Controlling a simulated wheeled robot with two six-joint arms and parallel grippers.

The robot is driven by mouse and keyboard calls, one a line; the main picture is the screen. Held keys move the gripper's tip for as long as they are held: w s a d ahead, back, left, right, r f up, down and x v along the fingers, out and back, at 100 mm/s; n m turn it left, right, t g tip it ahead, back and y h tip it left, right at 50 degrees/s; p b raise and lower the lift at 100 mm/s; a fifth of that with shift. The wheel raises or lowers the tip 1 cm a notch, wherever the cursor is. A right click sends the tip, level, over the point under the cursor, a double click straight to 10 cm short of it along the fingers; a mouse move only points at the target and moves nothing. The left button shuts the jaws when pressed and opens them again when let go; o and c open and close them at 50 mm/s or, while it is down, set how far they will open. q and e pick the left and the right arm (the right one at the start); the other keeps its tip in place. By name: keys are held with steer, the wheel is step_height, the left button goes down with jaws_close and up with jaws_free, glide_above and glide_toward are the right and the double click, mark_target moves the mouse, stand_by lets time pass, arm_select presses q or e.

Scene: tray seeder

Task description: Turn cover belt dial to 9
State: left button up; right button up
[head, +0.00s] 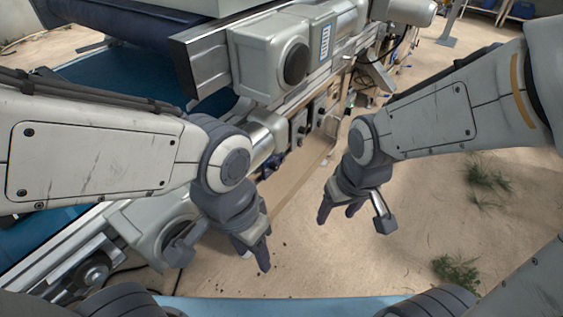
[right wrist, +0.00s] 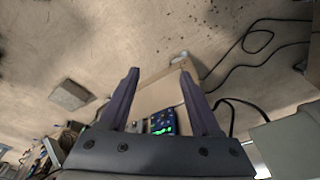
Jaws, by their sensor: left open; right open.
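The seeder machine (head: 270,62) runs diagonally across the head view. Small control boxes with dark knobs (head: 301,130) sit along its side. I cannot tell which knob is the cover belt dial, and no dial number is readable. My left gripper (head: 252,254) hangs open and empty beside the lower part of the machine. My right gripper (head: 337,212) is open and empty over the sandy floor, right of the machine and apart from it. In the right wrist view, a panel with a lit green display (right wrist: 161,124) shows beyond the base of the open fingers (right wrist: 158,75).
A blue belt (head: 125,75) lies at the machine's left. Black cables (right wrist: 245,60) trail over the ground in the right wrist view. Grass tufts (head: 456,270) grow at the right, where the sandy floor is mostly clear. A metal post (head: 450,25) stands farther back.

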steer(key=w+d+f+t+b, duration=0.2)
steer(key=w+d+f+b, duration=0.2)
steer(key=w+f+b, duration=0.55)
steer(key=w+d+f+t+b, duration=0.2)
steer(key=w+d+f+b, duration=0.3)
steer(key=f, duration=0.7)
steer(key=w+n+t+b, duration=0.2)
steer(key=w+n+t, duration=0.15)
steer(key=w, duration=0.35)
steer(key=n+y, duration=1.3)
steer(key=y, duration=0.2)
glide_toward(278, 168)
steer(key=shift+t, duration=0.25)
steer(key=b+x, duration=0.4)
steer(key=x, duration=0.4)
steer(key=shift+a+f, duration=0.1)
steer(key=shift+a, duration=0.25)
arm_select(q)
step_height(278, 168, down, 24)
steer(key=shift+r, duration=0.2)
